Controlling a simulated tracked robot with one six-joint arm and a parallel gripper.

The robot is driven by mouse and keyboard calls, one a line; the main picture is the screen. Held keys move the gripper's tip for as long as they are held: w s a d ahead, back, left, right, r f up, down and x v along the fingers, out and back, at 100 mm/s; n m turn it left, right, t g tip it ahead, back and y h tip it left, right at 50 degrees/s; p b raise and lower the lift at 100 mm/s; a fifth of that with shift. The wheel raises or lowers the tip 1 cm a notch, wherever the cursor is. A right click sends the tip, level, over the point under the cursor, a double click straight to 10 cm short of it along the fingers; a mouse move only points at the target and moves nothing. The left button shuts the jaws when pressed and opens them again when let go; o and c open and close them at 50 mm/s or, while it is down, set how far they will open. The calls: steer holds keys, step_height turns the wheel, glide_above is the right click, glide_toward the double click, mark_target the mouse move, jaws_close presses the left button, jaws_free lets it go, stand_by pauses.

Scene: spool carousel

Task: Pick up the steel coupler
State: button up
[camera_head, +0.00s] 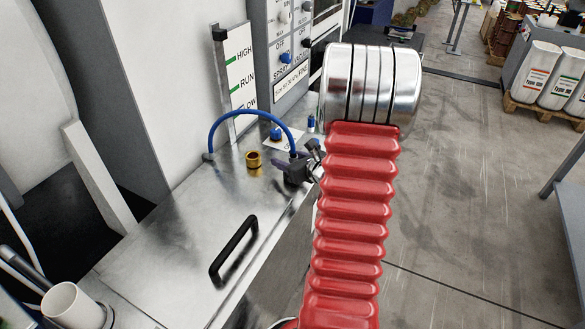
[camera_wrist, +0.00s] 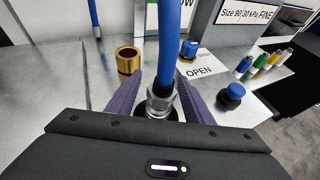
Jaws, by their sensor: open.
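The steel coupler (camera_wrist: 160,101) is a silver fitting on the lower end of a blue hose (camera_wrist: 167,40), with a dark round part below it. In the wrist view it stands between the two purple fingers of my gripper (camera_wrist: 158,82). The fingers are apart, one on each side, and do not visibly close on it. In the head view my gripper (camera_head: 299,167) is at the end of the arched blue hose (camera_head: 247,114), over the metal bench. The coupler cannot be made out there.
A brass ring (camera_wrist: 127,60) stands left of the coupler; it also shows in the head view (camera_head: 253,159). A blue-capped fitting (camera_wrist: 188,50), an OPEN label (camera_wrist: 200,71), a dark blue knob (camera_wrist: 232,96) and several coloured fittings lie to the right. A black handle (camera_head: 234,248) is on the bench.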

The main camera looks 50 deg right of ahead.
steer(key=shift+c, duration=0.2)
jaws_close()
steer(key=shift+r, duration=0.15)
stand_by(0.3)
step_height(320, 180, up, 10)
stand_by(0.6)
stand_by(0.5)
